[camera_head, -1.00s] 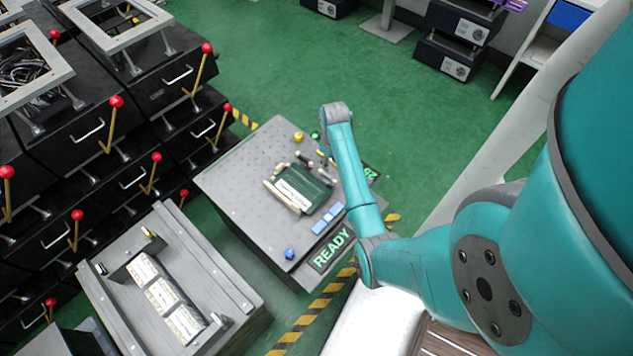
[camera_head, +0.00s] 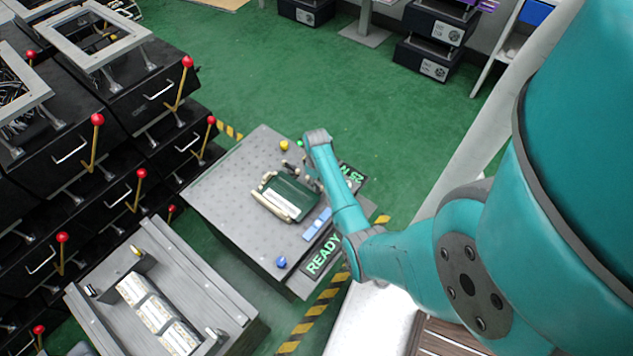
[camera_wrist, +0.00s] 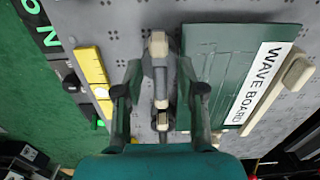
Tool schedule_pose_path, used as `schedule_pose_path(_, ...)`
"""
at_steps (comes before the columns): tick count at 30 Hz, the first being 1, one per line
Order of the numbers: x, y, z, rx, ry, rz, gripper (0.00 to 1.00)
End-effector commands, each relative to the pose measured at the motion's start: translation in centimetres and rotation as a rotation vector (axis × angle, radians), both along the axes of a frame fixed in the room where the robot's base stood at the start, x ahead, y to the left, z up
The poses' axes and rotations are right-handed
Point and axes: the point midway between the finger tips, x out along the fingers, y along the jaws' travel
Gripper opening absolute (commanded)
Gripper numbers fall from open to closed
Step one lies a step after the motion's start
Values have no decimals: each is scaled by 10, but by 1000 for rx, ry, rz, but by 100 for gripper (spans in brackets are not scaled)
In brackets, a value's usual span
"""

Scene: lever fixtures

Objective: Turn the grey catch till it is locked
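What looks like the grey catch (camera_wrist: 160,82), a narrow grey piece with pale ends, lies beside the green board (camera_wrist: 212,75) labelled WAVE BOARD in the wrist view. My gripper (camera_wrist: 158,92) is open, with one dark finger on each side of this piece. A gap shows on both sides, so I see no clear contact. In the head view the green board (camera_head: 289,192) lies on the grey table, and my gripper (camera_head: 313,176) is over its right side. The catch is too small and too covered there to tell its angle.
The grey perforated table (camera_head: 235,190) also carries a yellow knob (camera_head: 284,145), a blue knob (camera_head: 280,262) and blue blocks (camera_head: 317,222). A yellow block (camera_wrist: 92,72) lies left of the fingers. Black cabinets with red-knobbed levers (camera_head: 97,119) stand at the left.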

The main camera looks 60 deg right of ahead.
Motion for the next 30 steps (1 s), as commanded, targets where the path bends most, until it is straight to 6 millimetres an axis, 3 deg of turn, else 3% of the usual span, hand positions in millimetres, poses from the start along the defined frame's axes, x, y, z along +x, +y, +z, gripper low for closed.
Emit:
schedule_pose_path(9,0,0,-3,0,0,0,40)
schedule_pose_path(14,0,0,-3,0,0,0,2)
schedule_pose_path(15,0,0,-3,0,0,0,0)
schedule_pose_path(30,0,0,-3,0,0,-83,0)
